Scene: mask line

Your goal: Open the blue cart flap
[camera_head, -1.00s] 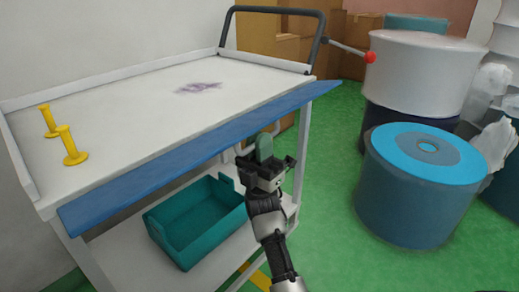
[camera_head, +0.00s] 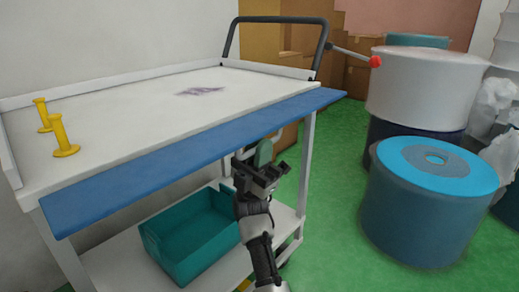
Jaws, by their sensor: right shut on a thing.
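The blue flap (camera_head: 180,165) runs along the near long edge of the white cart (camera_head: 130,110). It stands out from the edge below the top, and its broad blue face shows. My right gripper (camera_head: 262,156) is under the right half of the flap, shut on a pale handle (camera_head: 240,156) below the flap's outer edge. The jaws partly hide the handle, so the exact contact is unclear. My left gripper is out of view.
Two yellow pegs (camera_head: 63,138) stand on the cart top. A teal crate (camera_head: 190,235) sits on the lower shelf. A blue-lidded drum (camera_head: 420,210) stands to the right, with a white drum (camera_head: 425,90) behind. Green floor lies open between cart and drums.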

